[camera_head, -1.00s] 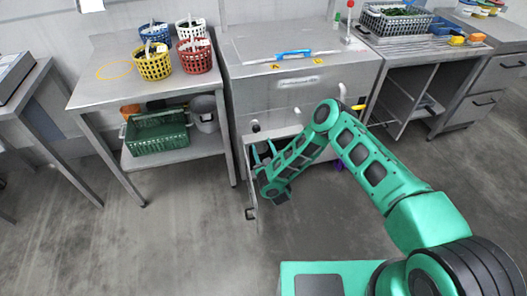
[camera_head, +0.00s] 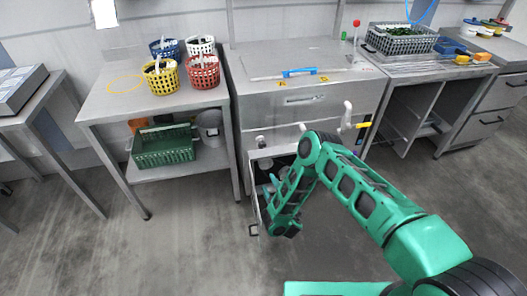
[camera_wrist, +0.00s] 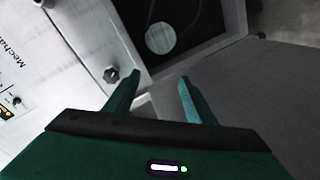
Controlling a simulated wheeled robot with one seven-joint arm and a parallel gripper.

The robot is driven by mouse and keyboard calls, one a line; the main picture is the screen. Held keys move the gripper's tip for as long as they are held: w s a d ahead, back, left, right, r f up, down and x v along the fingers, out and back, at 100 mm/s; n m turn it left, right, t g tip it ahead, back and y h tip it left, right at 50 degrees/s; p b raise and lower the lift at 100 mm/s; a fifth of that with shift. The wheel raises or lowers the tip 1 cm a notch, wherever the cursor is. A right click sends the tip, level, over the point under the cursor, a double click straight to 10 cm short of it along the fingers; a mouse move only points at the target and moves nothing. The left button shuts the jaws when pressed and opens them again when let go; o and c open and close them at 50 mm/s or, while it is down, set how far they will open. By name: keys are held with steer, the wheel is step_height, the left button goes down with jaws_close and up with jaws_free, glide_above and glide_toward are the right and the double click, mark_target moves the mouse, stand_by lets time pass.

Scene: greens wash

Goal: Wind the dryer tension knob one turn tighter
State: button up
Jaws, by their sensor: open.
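In the head view my gripper (camera_head: 268,184) is low in front of the open drawer, below the knob. I cannot tell which way the knob is turned.
The open drawer (camera_head: 253,192) juts out under the cabinet; a round pale disc (camera_wrist: 160,38) lies inside it. A pale handle (camera_head: 347,112) and a yellow handle (camera_head: 361,125) stick out at the cabinet's right. A table with several baskets (camera_head: 204,73) stands left. Floor in front is clear.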

step_height(320, 180, down, 3)
steer(key=d+n, duration=0.2)
steer(key=n, duration=0.5)
steer(key=n+t, duration=0.3)
steer(key=n, duration=1.2)
glide_toward(263, 147)
steer(key=x, duration=1)
steer(key=shift+a+r, duration=0.1)
steer(key=shift+a, duration=0.05)
steer(key=c, duration=1)
